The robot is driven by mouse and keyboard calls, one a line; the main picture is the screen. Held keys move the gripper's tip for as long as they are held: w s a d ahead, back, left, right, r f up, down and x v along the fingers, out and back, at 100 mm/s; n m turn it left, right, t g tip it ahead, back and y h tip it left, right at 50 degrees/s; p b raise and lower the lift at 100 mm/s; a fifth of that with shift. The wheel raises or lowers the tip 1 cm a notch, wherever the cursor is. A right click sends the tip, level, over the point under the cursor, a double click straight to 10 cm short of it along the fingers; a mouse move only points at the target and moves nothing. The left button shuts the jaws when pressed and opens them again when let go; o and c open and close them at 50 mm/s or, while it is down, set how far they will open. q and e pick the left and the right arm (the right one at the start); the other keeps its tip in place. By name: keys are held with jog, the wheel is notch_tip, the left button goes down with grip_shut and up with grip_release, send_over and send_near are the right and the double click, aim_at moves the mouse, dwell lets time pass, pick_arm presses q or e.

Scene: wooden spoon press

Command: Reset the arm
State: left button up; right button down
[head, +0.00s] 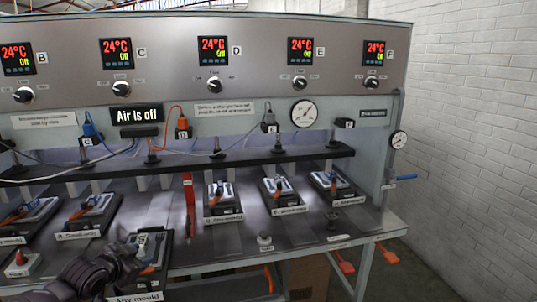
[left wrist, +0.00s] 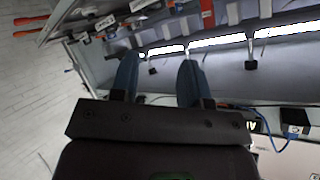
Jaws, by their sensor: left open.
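My left arm comes in from the lower left of the head view, and its dark left gripper (head: 128,246) is in front of the press bench, beside the mould (head: 150,247) nearest the front edge. In the left wrist view the same gripper (left wrist: 158,78) shows two blue fingers spread apart with nothing between them. That view looks tilted across the bench, with the wall at its left. My right gripper is in neither view.
The press bench (head: 250,243) holds several moulds with orange handles on dark plates. Red-handled tools (head: 387,253) hang at the right edge.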

pick_arm(q)
jog(key=s+d+f+n+y, duration=0.1)
jog(key=s+d+f+n, duration=0.1)
jog(key=s+f, duration=0.4)
jog(key=s+d+f+n+y, duration=0.1)
jog(key=s+f, duration=0.6)
jog(key=s, duration=0.8)
jog(key=s+d+f+n+y, duration=0.1)
jog(key=s+d+f+n, duration=0.2)
jog(key=s+f, duration=0.3)
jog(key=s+n, duration=0.1)
jog(key=s, duration=0.3)
jog(key=shift+s+f+n, duration=0.3)
jog(key=shift+s, duration=0.1)
